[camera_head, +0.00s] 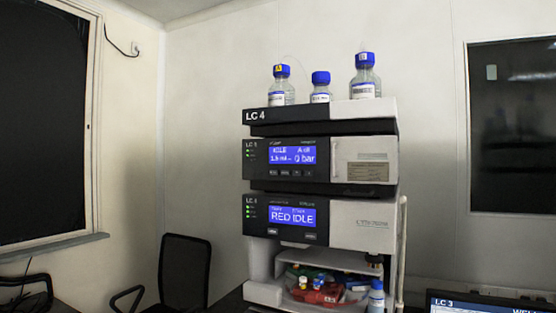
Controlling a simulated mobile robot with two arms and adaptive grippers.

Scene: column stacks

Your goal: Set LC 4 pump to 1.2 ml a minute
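The LC 4 stack (320,195) stands in the middle of the head view, with "LC 4" on its top tray (290,115). The pump module (285,176) under the tray has a lit blue display (292,155). It seems to read IDLE, a flow near 1.5 ml and 0 bar; the small text is blurred. A row of small buttons (290,173) sits below the display. The lower module (285,235) has a blue display (293,215) reading "RED IDLE". Neither of my grippers shows in this view.
Blue-capped bottles (365,85) stand on the tray. An open bay (325,275) at the bottom holds small vials and a red item. A screen marked LC 3 (485,303) is at lower right. A black chair (184,270) stands left of the stack.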

